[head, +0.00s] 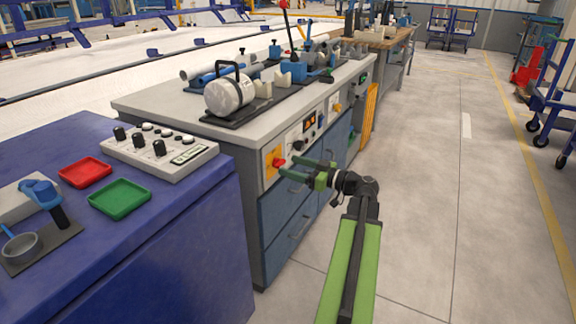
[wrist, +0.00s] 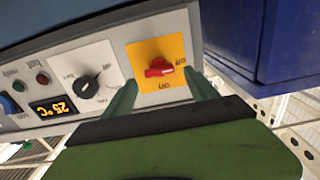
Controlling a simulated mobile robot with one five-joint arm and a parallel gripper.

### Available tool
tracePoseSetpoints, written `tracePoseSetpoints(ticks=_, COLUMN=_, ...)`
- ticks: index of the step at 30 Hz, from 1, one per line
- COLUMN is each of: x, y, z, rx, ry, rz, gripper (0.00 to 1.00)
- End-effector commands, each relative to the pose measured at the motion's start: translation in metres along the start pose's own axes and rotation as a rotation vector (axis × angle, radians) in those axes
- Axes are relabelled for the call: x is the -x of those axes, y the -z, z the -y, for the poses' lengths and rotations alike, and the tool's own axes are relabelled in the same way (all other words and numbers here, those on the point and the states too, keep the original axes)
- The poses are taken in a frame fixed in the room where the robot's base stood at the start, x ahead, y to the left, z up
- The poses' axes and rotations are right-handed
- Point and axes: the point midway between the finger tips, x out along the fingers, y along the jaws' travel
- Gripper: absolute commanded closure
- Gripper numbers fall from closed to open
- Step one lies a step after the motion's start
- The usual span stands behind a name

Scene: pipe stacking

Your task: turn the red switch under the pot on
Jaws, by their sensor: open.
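The red switch (head: 279,163) sits on a yellow plate on the front of the grey workbench, near its left corner. In the wrist view the red switch (wrist: 158,69) has its handle lying roughly left to right in the picture; the small labels around it are hard to read. A white, pot-like cylinder (head: 230,94) with a black handle stands on the bench top above it. My gripper (head: 287,166) is open at the panel. In the wrist view, my gripper's green fingers (wrist: 163,84) stand on either side of the yellow plate, with nothing between them; contact is not visible.
A dial and an orange temperature display (wrist: 56,107) are beside the switch on the panel. The blue table (head: 160,225), with red and green trays, stands close on the left.

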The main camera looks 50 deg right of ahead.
Motion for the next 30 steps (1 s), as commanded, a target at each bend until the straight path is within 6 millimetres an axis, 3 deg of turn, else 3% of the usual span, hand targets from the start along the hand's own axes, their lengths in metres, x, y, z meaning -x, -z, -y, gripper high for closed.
tracePoseSetpoints(ticks=6, x=-0.022, y=0.000, z=-0.001, rx=0.000, ry=-0.001, rz=0.000, gripper=0.33)
tracePoseSetpoints(ticks=14, x=-0.024, y=0.000, z=-0.001, rx=0.000, ry=-0.002, rz=0.000, gripper=0.33)
tracePoseSetpoints(ticks=28, x=-0.023, y=0.000, z=-0.001, rx=0.000, ry=-0.002, rz=0.000, gripper=0.92)
tracePoseSetpoints(ticks=30, x=-0.023, y=0.000, z=-0.001, rx=0.000, ry=-0.002, rz=0.000, gripper=0.95)
